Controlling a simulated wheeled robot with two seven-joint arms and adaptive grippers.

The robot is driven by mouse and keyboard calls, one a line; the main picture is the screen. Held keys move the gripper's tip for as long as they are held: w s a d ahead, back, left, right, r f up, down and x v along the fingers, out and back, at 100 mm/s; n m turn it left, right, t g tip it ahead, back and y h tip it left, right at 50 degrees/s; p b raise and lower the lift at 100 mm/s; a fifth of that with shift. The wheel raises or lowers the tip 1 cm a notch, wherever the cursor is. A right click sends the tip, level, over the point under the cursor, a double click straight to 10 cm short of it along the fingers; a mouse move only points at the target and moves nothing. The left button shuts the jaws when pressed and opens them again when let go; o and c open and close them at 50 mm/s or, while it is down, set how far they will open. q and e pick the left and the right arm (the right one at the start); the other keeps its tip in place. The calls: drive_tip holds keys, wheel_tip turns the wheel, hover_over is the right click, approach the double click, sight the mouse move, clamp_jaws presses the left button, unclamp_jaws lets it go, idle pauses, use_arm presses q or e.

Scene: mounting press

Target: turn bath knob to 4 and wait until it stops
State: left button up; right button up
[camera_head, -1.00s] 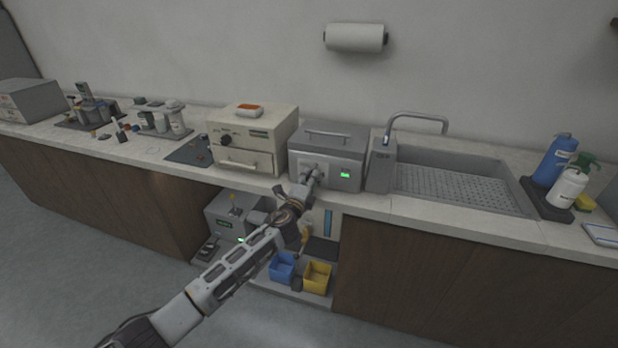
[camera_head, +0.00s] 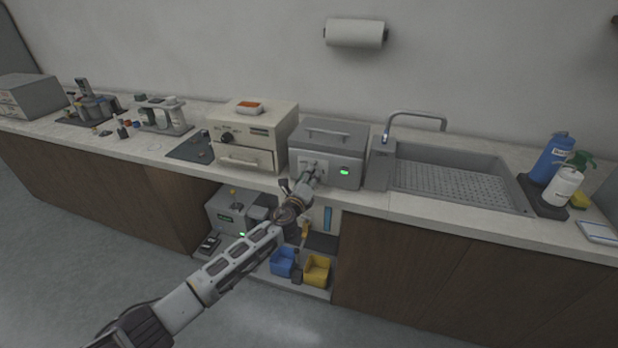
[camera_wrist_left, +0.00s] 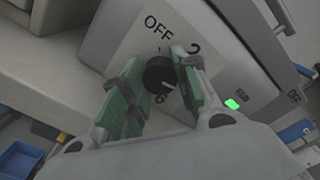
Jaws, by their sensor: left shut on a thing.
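The bath is a grey box (camera_head: 340,140) with a top handle and a lit green display (camera_head: 344,172) on the counter. In the left wrist view its black round knob (camera_wrist_left: 160,75) sits on a pale dial plate with "OFF" above it; other marks are partly covered. A light mark shows on the knob's lower right, but I cannot tell which number it meets. My left gripper (camera_head: 312,168) is at the front of the bath. Its green-padded fingers (camera_wrist_left: 157,85) are shut on the knob, one on each side. My right gripper is in neither view.
A beige oven-like box (camera_head: 275,140) stands left of the bath. A grey tap unit (camera_head: 380,165) and sink (camera_head: 485,150) are to the right. Below is an open shelf with a blue bin (camera_head: 282,262) and a yellow bin (camera_head: 316,270).

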use_arm(q)
drive_tip(key=shift+f, duration=0.1)
drive_tip(key=o, duration=1)
drive_tip(key=shift+o, duration=0.2)
drive_tip(key=v, duration=1.2)
drive_tip(key=shift+s, duration=0.1)
idle(0.4)
